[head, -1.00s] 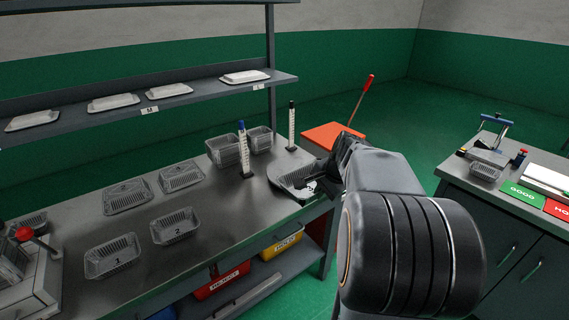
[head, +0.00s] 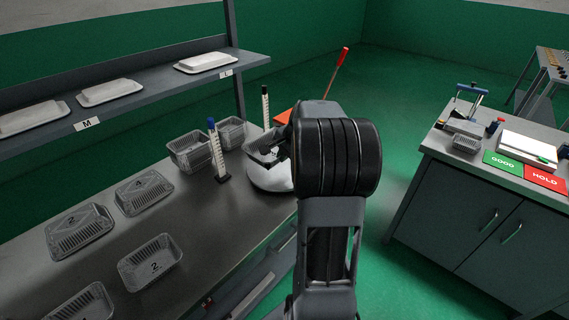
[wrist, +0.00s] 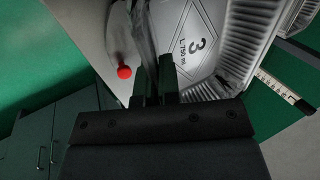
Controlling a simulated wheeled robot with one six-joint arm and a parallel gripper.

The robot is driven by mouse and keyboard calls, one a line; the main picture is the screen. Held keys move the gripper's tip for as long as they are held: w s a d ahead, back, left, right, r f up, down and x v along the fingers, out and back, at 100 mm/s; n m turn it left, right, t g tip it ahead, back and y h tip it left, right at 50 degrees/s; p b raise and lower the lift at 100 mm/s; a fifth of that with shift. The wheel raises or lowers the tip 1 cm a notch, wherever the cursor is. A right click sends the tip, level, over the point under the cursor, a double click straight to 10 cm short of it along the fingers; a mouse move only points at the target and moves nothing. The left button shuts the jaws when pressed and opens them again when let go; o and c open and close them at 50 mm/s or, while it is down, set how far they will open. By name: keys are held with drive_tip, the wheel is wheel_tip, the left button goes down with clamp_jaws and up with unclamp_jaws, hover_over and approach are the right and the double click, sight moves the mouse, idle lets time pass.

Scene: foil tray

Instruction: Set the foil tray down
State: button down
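The foil tray (head: 258,142) is a ribbed silver tray at the far end of the bench in the head view, just over a round pale plate (head: 272,178). In the wrist view the foil tray (wrist: 192,62) fills the upper middle, tilted, with "3" and "L 750 ml" on its floor. My gripper (wrist: 154,84) has its two fingers close together on either side of the tray's near wall, shut on it. In the head view my gripper (head: 284,146) is mostly hidden behind my wrist. The gap between tray and plate cannot be judged.
Marked posts with a blue top (head: 216,150) and a black top (head: 265,106) stand close by. A cabinet with GOOD and HOLD mats (head: 503,161) stands right, across open floor.

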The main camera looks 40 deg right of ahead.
hover_over(283, 171)
drive_tip(key=s, duration=0.2)
wheel_tip(283, 171, down, 6)
drive_tip(key=shift+w+d+f, duration=0.1)
drive_tip(key=shift+w+f, duration=0.05)
drive_tip(key=shift+d+f+p, duration=0.1)
drive_tip(key=shift+f+p, duration=0.2)
drive_tip(key=shift+f, duration=1.3)
drive_tip(key=shift+f, duration=0.1)
drive_tip(key=shift+f, duration=0.15)
drive_tip(key=c, duration=1.3)
unclamp_jaws()
drive_tip(key=shift+c, duration=0.2)
